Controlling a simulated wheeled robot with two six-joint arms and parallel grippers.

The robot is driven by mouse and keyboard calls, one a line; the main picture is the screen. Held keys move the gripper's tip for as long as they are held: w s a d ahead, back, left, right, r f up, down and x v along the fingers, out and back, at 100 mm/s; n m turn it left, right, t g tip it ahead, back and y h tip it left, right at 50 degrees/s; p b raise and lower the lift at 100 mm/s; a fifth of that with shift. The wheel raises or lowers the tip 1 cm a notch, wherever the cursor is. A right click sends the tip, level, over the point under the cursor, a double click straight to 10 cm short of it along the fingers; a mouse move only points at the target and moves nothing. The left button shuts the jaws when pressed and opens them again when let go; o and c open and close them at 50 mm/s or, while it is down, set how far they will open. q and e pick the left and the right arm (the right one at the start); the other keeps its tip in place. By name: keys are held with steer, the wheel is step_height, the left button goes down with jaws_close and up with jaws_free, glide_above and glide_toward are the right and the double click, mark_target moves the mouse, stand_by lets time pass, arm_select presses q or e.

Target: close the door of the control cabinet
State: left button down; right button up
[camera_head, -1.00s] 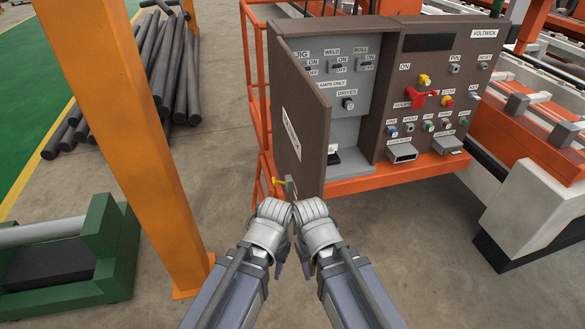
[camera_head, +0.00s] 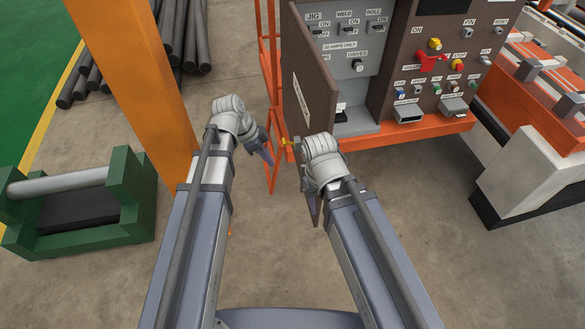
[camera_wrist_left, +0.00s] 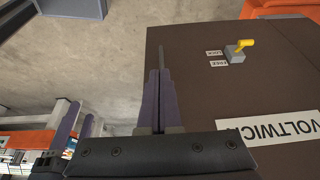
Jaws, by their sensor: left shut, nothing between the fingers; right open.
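The control cabinet (camera_head: 410,75) stands at the upper right. Its brown door (camera_head: 307,88) is hinged on the left and stands open, swung out towards me. The left wrist view shows the door's outer face (camera_wrist_left: 200,95) with a VOLTWICK label and a yellow latch handle (camera_wrist_left: 243,45) beside two small labels. My left gripper (camera_head: 267,156) is shut and empty, left of the door on its outer side; its fingers show against that face (camera_wrist_left: 160,85). My right gripper (camera_head: 309,200) is open, just below the door's near edge; whether it touches the door is unclear.
An orange post (camera_head: 130,85) stands left of my left arm. A green stand (camera_head: 130,205) with a grey roller is further left. Orange rails (camera_head: 272,170) are beside the cabinet. A white and orange machine (camera_head: 520,170) stands at the right. Bare floor lies below the cabinet.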

arm_select(q)
steer(key=w+d+f+b, duration=0.2)
steer(key=d+f+b, duration=0.5)
steer(key=f+b, duration=0.2)
steer(key=shift+d+f, duration=0.2)
steer(key=shift+d, duration=0.05)
steer(key=shift+s, duration=0.1)
stand_by(0.4)
